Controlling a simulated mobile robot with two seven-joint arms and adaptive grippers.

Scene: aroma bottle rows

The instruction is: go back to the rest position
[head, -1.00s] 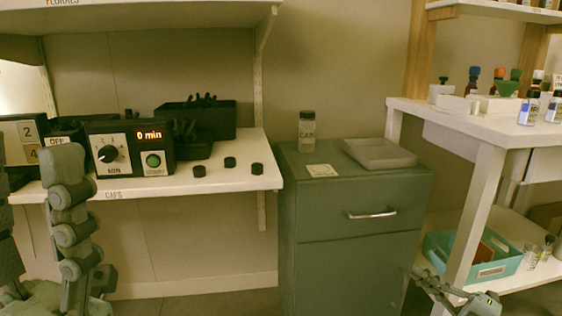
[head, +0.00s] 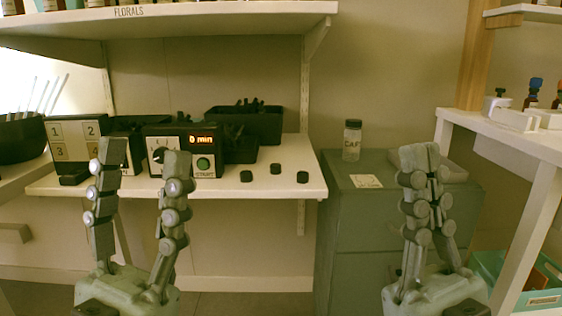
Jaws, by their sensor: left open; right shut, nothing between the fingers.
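My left gripper (head: 143,168) is raised upright at the left, its two fingers spread apart and empty. It stands in front of the shelf and covers part of the timer box. My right gripper (head: 419,160) is raised upright at the right, its fingers together with nothing between them. It stands in front of the grey-green cabinet (head: 346,230) and hides part of the cabinet front and the tray (head: 455,172) on top.
A clear capped bottle (head: 352,142) and a paper label (head: 366,181) are on the cabinet. The caps shelf (head: 262,188) holds a timer box (head: 204,140) reading 0 min, black bins (head: 270,124) and three black caps. A white table (head: 530,145) stands at the right.

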